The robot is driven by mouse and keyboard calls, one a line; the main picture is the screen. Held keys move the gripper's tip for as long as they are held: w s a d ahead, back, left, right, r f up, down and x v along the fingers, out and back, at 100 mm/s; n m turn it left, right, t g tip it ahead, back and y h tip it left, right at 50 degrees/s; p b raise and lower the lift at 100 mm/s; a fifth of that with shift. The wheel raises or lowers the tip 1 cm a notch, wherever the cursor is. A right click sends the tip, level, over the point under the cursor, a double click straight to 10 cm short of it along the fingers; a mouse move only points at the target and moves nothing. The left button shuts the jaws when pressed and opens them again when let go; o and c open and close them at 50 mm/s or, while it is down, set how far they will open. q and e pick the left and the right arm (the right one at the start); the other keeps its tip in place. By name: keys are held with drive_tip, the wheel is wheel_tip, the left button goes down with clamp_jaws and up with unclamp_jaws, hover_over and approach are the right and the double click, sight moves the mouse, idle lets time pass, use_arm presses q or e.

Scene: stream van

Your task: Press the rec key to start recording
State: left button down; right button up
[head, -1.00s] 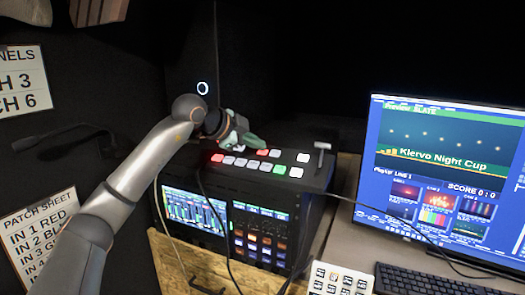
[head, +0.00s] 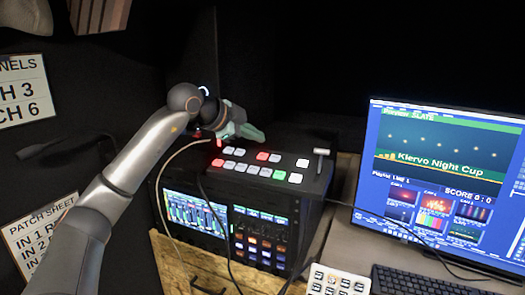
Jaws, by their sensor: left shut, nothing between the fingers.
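The switcher panel (head: 318,187) is on top of a black rack unit. It carries two rows of small square keys, mostly white, with a red-lit key (head: 262,156) in the back row and a green one (head: 279,174) in the front row. Key labels are too small to read, so I cannot tell which is the rec key. My left gripper (head: 256,135), with greenish fingers, is shut and empty over the back left of the panel. It seems apart from the keys. A red glow (head: 217,143) shows just below it. My right gripper is not in view.
A lever (head: 320,159) stands at the panel's right end. A monitor (head: 440,180), a black keyboard (head: 420,281) and a white keypad (head: 338,281) are to the right. Cables hang across the rack front (head: 232,228). A patch sheet (head: 40,238) is on the left wall.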

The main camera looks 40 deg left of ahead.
use_arm(q)
drive_tip(key=shift+s+d+r+p, duration=0.15)
drive_tip(key=shift+r+p, duration=0.2)
drive_tip(key=shift+r, duration=0.3)
drive_tip(key=shift+s+a+r+p, duration=0.15)
drive_tip(key=shift+r+p, duration=0.15)
drive_tip(key=shift+r, duration=0.3)
drive_tip(key=shift+d, duration=0.1)
